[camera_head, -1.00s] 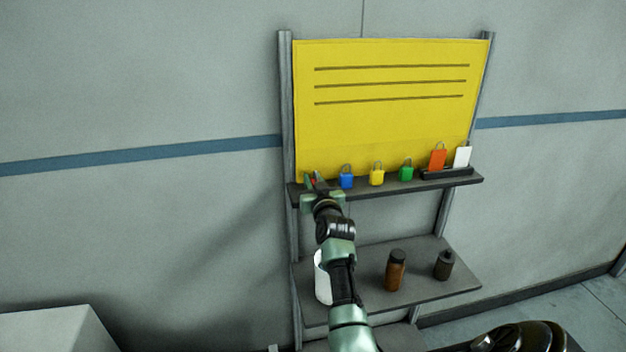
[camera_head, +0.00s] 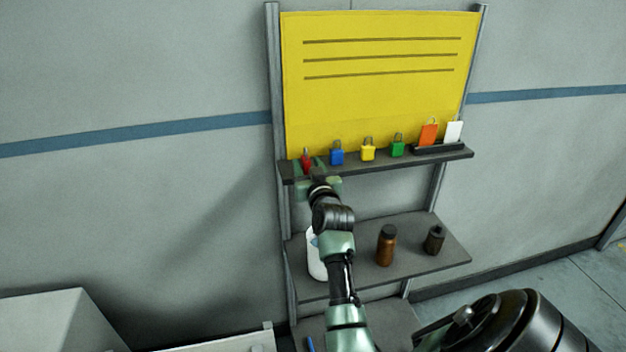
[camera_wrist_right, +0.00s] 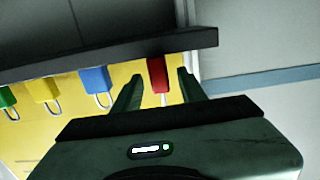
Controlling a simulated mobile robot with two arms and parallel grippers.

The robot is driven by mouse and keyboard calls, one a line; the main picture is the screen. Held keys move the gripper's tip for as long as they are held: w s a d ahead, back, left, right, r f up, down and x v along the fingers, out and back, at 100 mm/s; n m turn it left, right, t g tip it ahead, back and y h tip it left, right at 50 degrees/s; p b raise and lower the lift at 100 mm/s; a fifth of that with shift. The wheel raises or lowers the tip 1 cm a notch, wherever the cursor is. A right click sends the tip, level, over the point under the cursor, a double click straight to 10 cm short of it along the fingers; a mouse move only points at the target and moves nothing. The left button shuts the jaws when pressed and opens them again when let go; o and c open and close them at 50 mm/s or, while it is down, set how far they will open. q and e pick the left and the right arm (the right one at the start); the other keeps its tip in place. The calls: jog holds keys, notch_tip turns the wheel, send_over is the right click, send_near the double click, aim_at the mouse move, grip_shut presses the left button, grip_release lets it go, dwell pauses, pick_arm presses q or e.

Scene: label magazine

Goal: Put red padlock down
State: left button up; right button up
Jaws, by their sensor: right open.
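The red padlock (camera_head: 306,161) stands at the left end of the narrow upper shelf (camera_head: 375,164), in front of the yellow board. My right gripper (camera_head: 310,169) is at that shelf end with its fingers open. In the right wrist view, which looks inverted, the red padlock (camera_wrist_right: 157,75) shows in the gap between the two spread fingers (camera_wrist_right: 160,88), with clear space on both sides. It appears to rest against the shelf, not gripped. My left gripper is not in view.
A blue padlock (camera_head: 337,154), yellow padlock (camera_head: 368,150) and green padlock (camera_head: 397,146) stand to the right on the same shelf. Orange (camera_head: 428,134) and white (camera_head: 453,132) tags stand in a black holder. Brown (camera_head: 386,246) and dark (camera_head: 433,240) bottles stand on the lower shelf.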

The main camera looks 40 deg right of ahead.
jog(key=b+v, duration=0.1)
jog(key=v, duration=0.6)
jog(key=w+a+f+n+g+y, duration=0.15)
jog(key=a+f, duration=0.35)
jog(key=f, duration=0.6)
jog(key=w+a+f+n+g+y, duration=0.1)
jog(key=a+f+y, duration=0.3)
jog(key=f, duration=0.8)
jog(key=s+a+f+n+g+y, duration=0.1)
jog(key=s+a+f, duration=0.2)
jog(key=f, duration=0.4)
jog(key=s+a+f+n+g, duration=0.1)
jog(key=s+a+f+g, duration=0.1)
jog(key=s+a+f, duration=0.35)
jog(key=s+a+f+n+g+y, duration=0.1)
jog(key=f, duration=0.7)
jog(key=s+a+f+n+g+y, duration=0.1)
jog(key=s+a+f+g, duration=0.15)
jog(key=s+f, duration=0.65)
jog(key=s+a+f+g, duration=0.2)
jog(key=s+a+f, duration=0.3)
jog(key=s, duration=0.6)
jog(key=s+f+n+g+b, duration=0.1)
jog(key=s+f, duration=0.3)
jog(key=s, duration=0.6)
jog(key=s+f+g, duration=0.2)
jog(key=s+f, duration=0.3)
jog(key=s, duration=0.6)
jog(key=shift+d+n+b, duration=0.3)
jog(key=shift+n+b, duration=0.05)
